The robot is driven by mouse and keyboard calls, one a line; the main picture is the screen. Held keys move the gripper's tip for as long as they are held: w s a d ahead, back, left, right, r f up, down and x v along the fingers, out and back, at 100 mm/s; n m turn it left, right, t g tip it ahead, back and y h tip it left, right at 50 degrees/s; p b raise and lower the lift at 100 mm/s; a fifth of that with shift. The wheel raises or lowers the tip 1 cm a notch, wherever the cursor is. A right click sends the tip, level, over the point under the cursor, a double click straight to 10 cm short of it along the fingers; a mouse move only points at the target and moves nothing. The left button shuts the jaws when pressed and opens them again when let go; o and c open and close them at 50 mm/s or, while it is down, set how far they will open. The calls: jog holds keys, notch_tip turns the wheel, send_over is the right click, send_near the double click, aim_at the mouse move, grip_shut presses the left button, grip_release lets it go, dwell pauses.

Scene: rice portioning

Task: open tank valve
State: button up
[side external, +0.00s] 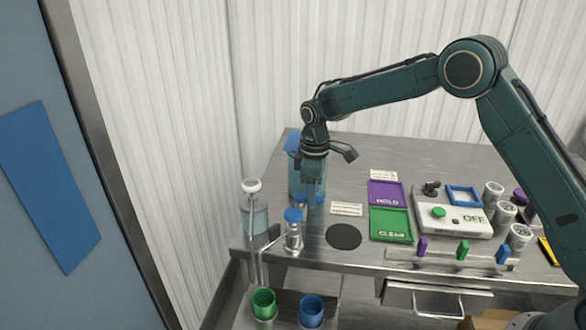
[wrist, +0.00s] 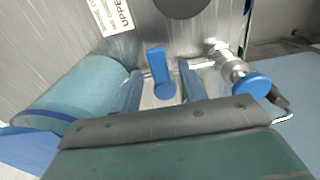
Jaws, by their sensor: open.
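The tank (side external: 297,181) is a translucent blue vessel with a blue top at the table's left rear, partly hidden by my arm. My gripper (side external: 313,194) points down in front of it. In the wrist view, my gripper's two fingers (wrist: 160,88) are apart. A blue lever handle (wrist: 156,66), which looks like the valve, stands between them, with a visible gap on each side. The blue translucent cylinder (wrist: 80,92) lies at the left of that view. A metal fitting with a round blue knob (wrist: 252,86) is to the right, outside the fingers.
A white-capped flask (side external: 254,212) stands at the table's left edge. A green cup (side external: 264,302) and a blue cup (side external: 311,309) sit lower in front. A black disc (side external: 343,237), purple tray (side external: 386,192), green tray (side external: 391,224) and white control box (side external: 452,214) are to the right.

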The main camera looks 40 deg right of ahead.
aim_at(298, 195)
jog(key=shift+c, duration=0.2)
grip_shut()
jog(key=shift+a+m, duration=0.1)
jog(key=shift+m, duration=0.2)
jog(key=m, duration=0.2)
jog(key=a+m, duration=0.1)
jog(key=m, duration=0.1)
jog(key=shift+s, duration=0.35)
jog(key=m, duration=0.2)
jog(key=a+m, duration=0.1)
jog(key=m, duration=0.1)
jog(key=shift+s+m, duration=0.1)
jog(key=shift+m, duration=0.3)
jog(key=m, duration=0.2)
jog(key=a+m, duration=0.1)
jog(key=m, duration=0.1)
jog(key=shift+a, duration=0.1)
jog(key=m, duration=0.3)
jog(key=w+a+m, duration=0.1)
jog(key=shift+m, duration=0.3)
